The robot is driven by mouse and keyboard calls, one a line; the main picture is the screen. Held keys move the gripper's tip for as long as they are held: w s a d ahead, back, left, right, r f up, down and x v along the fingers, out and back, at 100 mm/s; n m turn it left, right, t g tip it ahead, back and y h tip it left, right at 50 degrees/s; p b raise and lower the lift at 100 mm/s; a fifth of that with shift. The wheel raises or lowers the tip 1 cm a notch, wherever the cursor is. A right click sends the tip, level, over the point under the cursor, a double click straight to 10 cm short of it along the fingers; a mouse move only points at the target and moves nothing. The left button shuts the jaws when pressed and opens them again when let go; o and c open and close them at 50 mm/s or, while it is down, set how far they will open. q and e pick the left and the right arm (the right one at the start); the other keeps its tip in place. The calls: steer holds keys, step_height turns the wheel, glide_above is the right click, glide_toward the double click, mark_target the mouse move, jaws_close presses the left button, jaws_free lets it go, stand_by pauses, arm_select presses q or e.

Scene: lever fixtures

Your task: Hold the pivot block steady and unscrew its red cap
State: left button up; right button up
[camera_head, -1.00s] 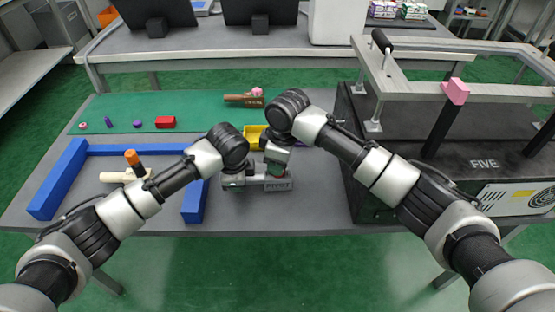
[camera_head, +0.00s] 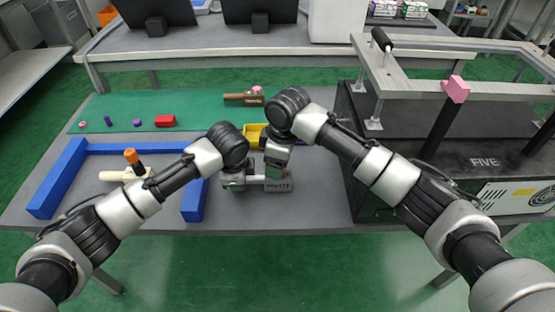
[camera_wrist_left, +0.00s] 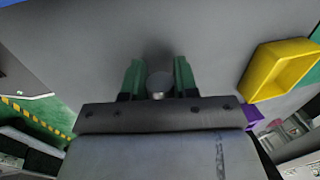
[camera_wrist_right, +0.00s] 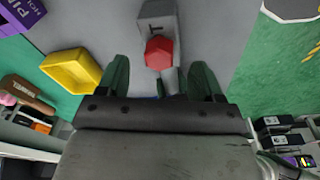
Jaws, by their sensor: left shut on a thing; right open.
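The grey pivot block (camera_head: 279,186) lies on the grey table, its label facing the front. In the right wrist view, its red six-sided cap (camera_wrist_right: 159,53) sits on top, just beyond my right fingertips. My left gripper (camera_head: 235,183) is shut at the block's left end; the left wrist view shows a round grey part (camera_wrist_left: 159,83) of it between the green fingers. My right gripper (camera_head: 275,178) is open, pointing down over the block; its fingers (camera_wrist_right: 159,78) stand either side of the cap's line. In the head view the right gripper hides the cap.
A yellow tray (camera_head: 252,134) stands close behind the block. A blue frame (camera_head: 68,178) with an orange-topped lever piece (camera_head: 131,157) is at left. A large black box (camera_head: 470,190) labelled FIVE stands at right. A red block (camera_head: 165,121) lies on the green mat.

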steer(key=shift+s+r, duration=0.1)
steer(key=shift+s, duration=0.15)
steer(key=shift+w, duration=0.15)
steer(key=o, duration=0.5)
steer(key=shift+w+r, duration=0.15)
steer(key=shift+o, duration=0.2)
